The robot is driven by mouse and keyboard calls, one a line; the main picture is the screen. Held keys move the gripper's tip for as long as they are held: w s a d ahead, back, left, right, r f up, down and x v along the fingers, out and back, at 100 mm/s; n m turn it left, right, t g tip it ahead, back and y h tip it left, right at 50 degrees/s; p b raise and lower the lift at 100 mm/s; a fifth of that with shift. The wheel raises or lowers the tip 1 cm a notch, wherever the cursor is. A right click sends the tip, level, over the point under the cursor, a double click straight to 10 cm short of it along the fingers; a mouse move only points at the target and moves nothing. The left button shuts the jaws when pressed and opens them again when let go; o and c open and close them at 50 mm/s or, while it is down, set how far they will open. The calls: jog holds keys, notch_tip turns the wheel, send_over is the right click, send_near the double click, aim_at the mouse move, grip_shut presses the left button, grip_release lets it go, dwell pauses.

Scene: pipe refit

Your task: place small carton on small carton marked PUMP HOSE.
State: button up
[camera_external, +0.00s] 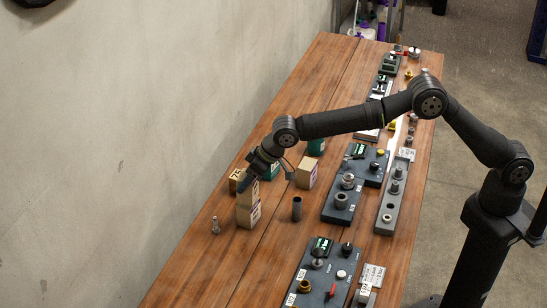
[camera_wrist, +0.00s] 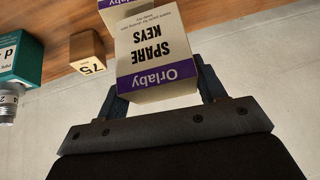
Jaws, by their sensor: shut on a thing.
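My gripper (camera_external: 251,178) is shut on a small cream carton (camera_external: 249,194) near the wall side of the bench. In the wrist view the held carton (camera_wrist: 155,55) reads SPARE KEYS and Orlaby, with a purple band, between the fingers. A second small carton (camera_external: 248,215) stands on the bench directly below it in the external view; its top is hidden, and I cannot tell whether the two touch. A purple-banded carton (camera_wrist: 122,5) shows partly beyond the held one in the wrist view. No PUMP HOSE lettering is readable.
A wooden block marked 75 (camera_external: 236,175) stands close behind the cartons, near the wall. Another carton (camera_external: 306,172), a teal box (camera_external: 316,147), a dark upright tube (camera_external: 297,208) and a metal fitting (camera_external: 215,226) stand around. Fixture plates (camera_external: 330,270) line the right side.

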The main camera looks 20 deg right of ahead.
jog(key=w+d+r, duration=0.3)
jog(key=w+d, duration=0.2)
jog(key=d, duration=0.4)
jog(key=w+d+r, duration=0.3)
jog(key=w+d, duration=0.3)
jog(key=d, duration=0.3)
jog(key=w+d+r+t+h, duration=0.1)
jog(key=w+d+r, duration=0.1)
jog(key=d, duration=1.7)
send_over(308, 163)
notch_tip(308, 163, down, 7)
jog(key=shift+m, duration=0.4)
jog(key=shift+s+f, duration=0.1)
jog(key=shift+f, duration=1.95)
jog(key=shift+f, duration=0.15)
jog(key=o, duration=1.2)
